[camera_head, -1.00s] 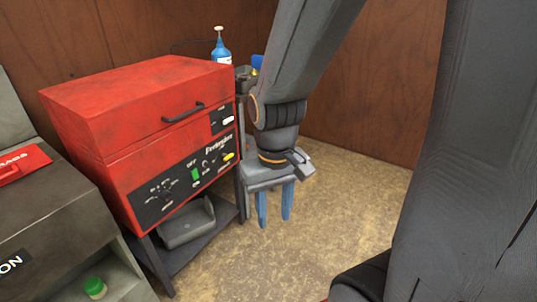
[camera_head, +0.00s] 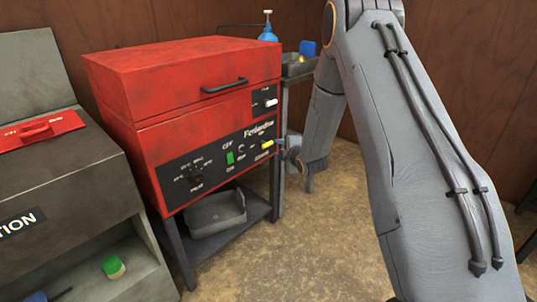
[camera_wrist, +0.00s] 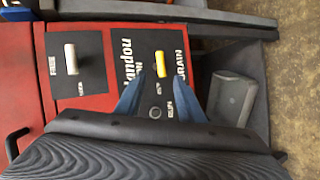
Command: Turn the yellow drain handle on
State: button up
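The yellow drain handle (camera_head: 267,144) is on the black front panel of the red machine (camera_head: 180,85), at the panel's right end. In the wrist view the yellow handle (camera_wrist: 160,63) lies just beyond and between the two blue fingertips, beside the DRAIN lettering. My gripper (camera_wrist: 161,78) is open and empty, with its fingers spread wider than the handle. I see no contact between fingers and handle. In the head view my wrist is to the right of the panel, and the fingers are hard to make out.
A white handle (camera_head: 271,103) sits above the yellow one; it also shows in the wrist view (camera_wrist: 71,58). A grey tray (camera_head: 215,213) stands on the shelf under the machine. A cart (camera_head: 298,68) with a blue bottle (camera_head: 268,28) is behind. The floor at right is open.

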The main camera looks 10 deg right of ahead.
aim_at(268, 145)
jog(key=w+f+n, duration=0.1)
jog(key=w, duration=0.2)
jog(key=w+a+f+n+t+b, duration=0.1)
jog(key=w+f, duration=0.1)
jog(key=w, duration=0.1)
jog(key=w+a+f+t+y+b, duration=0.1)
jog(key=w, duration=0.3)
jog(key=shift+w+a+f+n, duration=0.1)
jog(key=shift+f+n, duration=0.15)
jog(key=shift+n, duration=0.15)
jog(key=shift+c, duration=0.4)
grip_shut()
